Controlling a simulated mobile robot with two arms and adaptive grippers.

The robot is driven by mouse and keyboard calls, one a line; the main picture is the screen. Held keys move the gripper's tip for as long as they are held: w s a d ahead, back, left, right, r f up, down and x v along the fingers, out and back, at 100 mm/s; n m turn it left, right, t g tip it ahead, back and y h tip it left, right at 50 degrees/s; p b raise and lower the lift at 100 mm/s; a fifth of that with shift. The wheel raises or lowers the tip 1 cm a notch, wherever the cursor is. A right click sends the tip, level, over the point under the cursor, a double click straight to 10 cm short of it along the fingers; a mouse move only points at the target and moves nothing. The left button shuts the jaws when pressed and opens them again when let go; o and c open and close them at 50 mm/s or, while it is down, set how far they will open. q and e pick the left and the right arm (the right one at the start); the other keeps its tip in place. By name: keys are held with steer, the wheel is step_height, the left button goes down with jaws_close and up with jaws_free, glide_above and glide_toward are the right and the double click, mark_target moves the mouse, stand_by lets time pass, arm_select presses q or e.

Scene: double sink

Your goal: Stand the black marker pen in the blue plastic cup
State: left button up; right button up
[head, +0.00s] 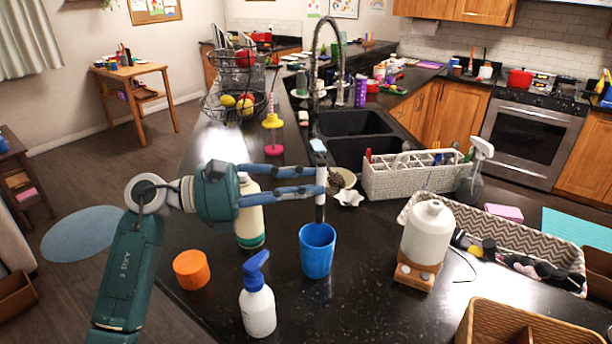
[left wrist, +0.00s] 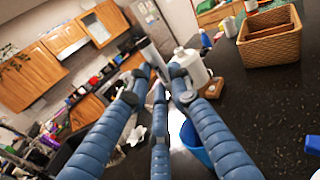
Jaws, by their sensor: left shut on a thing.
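My left gripper (head: 318,182) comes in from the left, its blue fingers shut on an upright marker pen (head: 320,212). The pen shows a pale middle between the fingertips and a dark lower end. The blue plastic cup (head: 317,252) stands upright on the dark counter directly below the pen. The pen's lower end appears at or just above the cup's rim; I cannot tell if it is inside. In the left wrist view the pen (left wrist: 151,53) looks grey between the fingertips (left wrist: 160,77), and the cup (left wrist: 196,148) is partly hidden behind the fingers. My right gripper is not in view.
Near the cup stand a white spray bottle (head: 258,308), an orange lid-like cylinder (head: 192,270), a cream bottle (head: 250,222) behind the fingers, and a white jug (head: 427,236) on a small stand. A white caddy (head: 405,182) stands behind. Counter in front of the cup is clear.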

mark_target(316, 206)
arm_select(q)
step_height(316, 206, down, 5)
steer(key=b, duration=0.4)
steer(key=shift+a, duration=0.1)
steer(key=shift+f+b, duration=2)
steer(key=shift+b, duration=0.15)
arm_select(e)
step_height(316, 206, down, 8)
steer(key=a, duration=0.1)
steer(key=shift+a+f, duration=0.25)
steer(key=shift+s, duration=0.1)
arm_select(q)
steer(key=o, duration=0.9)
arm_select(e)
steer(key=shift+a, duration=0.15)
arm_select(q)
steer(key=shift+f, duration=0.1)
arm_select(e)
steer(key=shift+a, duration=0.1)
